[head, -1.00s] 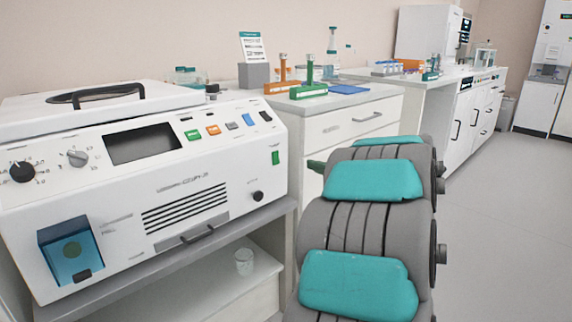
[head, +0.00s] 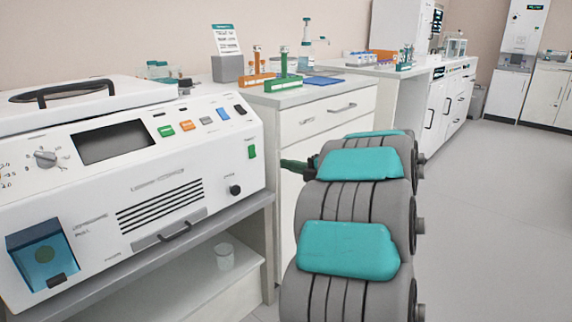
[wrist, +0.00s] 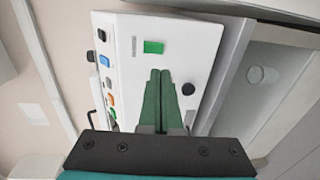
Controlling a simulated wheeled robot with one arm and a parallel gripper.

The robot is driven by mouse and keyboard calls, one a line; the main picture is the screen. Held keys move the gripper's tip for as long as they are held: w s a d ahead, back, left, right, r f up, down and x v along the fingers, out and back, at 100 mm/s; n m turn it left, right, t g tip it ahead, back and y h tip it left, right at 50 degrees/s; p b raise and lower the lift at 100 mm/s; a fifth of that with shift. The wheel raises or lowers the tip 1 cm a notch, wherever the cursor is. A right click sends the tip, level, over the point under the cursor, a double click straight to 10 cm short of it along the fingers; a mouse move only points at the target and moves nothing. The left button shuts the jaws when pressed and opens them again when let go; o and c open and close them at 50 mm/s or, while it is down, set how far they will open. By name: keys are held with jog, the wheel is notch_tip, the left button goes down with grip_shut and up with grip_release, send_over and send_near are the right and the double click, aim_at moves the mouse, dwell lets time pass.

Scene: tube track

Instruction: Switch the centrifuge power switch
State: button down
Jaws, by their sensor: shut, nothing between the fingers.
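The white centrifuge (head: 150,185) stands at the left in the head view, with a dark screen, a knob and colored buttons on its sloping panel. A green rectangular switch (head: 251,152) is at the right end of its front; it also shows in the wrist view (wrist: 153,47). My gripper (head: 285,164) points left toward the centrifuge, just right of the switch in the head view. In the wrist view my gripper's green fingers (wrist: 160,72) are shut together and empty, with their tips below the switch in the picture. A gap to the switch shows; its depth is unclear.
A black round knob (head: 236,190) sits below the switch. A counter (head: 330,92) with racks stands behind my gripper. A clear beaker (head: 224,257) is on the shelf below the centrifuge. The floor (head: 490,220) at the right is clear.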

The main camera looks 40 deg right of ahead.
aim_at(253, 157)
jog(key=w, duration=0.3)
jog(key=w+f, duration=0.1)
jog(key=w, duration=0.3)
jog(key=w+a+p, duration=0.1)
jog(key=w, duration=0.3)
jog(key=shift+w+f, duration=0.25)
jog(key=shift+w+f+b, duration=0.15)
jog(key=shift+f+b, duration=0.1)
jog(key=shift+b, duration=0.65)
jog(key=shift+r, duration=0.2)
jog(key=shift+f, duration=0.1)
